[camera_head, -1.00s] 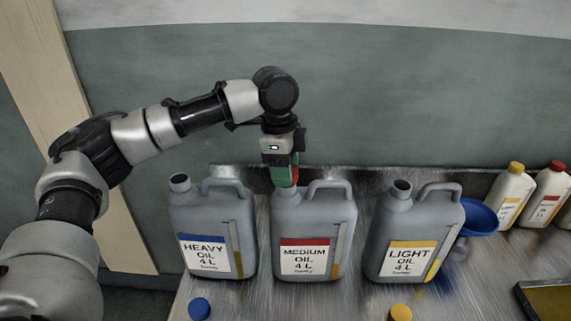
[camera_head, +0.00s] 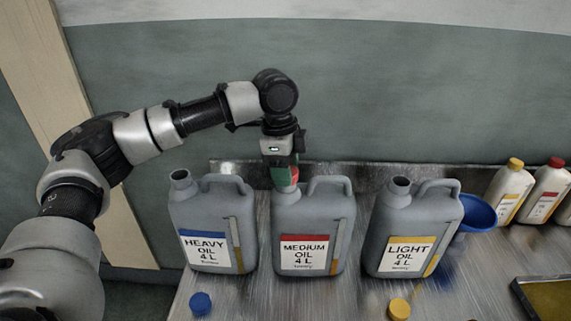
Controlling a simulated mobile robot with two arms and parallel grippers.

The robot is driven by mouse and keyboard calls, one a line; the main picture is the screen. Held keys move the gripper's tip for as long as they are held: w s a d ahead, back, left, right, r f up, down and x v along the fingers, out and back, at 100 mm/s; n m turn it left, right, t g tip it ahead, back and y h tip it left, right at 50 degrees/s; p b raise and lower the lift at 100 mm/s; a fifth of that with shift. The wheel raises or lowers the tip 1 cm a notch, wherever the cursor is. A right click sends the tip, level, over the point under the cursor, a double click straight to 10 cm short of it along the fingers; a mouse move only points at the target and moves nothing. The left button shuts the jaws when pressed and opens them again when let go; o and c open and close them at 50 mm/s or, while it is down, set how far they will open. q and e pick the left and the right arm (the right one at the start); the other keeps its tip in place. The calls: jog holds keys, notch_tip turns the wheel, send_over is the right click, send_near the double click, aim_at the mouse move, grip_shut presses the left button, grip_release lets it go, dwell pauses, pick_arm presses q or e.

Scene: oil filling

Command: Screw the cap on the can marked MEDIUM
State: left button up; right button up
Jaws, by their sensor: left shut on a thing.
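The can marked MEDIUM (camera_head: 312,228) is a grey can with a red-banded label, standing upright in the middle of the row. My left gripper (camera_head: 284,178) points down over the can's neck, shut on a red cap (camera_head: 292,176). The gripper's green-tinted fingers partly cover the cap. The cap is at the neck opening; whether it is seated or threaded I cannot tell, as the fingers hide the neck. My right gripper is not in view.
The HEAVY can (camera_head: 213,225) and the LIGHT can (camera_head: 414,230) stand open on either side. A blue cap (camera_head: 200,304) and a yellow cap (camera_head: 399,308) lie in front on the metal table (camera_head: 300,297). A blue funnel (camera_head: 479,213), small bottles (camera_head: 508,190) and a tray (camera_head: 545,298) are at right.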

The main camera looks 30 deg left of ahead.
pick_arm(q)
jog(key=shift+f+p, duration=0.45)
jog(key=shift+f, duration=0.15)
dwell(0.5)
jog(key=o, duration=1)
jog(key=r, duration=0.7)
jog(key=a+r, duration=0.1)
jog(key=r, duration=0.2)
jog(key=shift+s+a+r+b, duration=0.1)
jog(key=shift+s+r+b, duration=0.05)
jog(key=shift+r+b, duration=0.25)
jog(key=shift+f, duration=0.15)
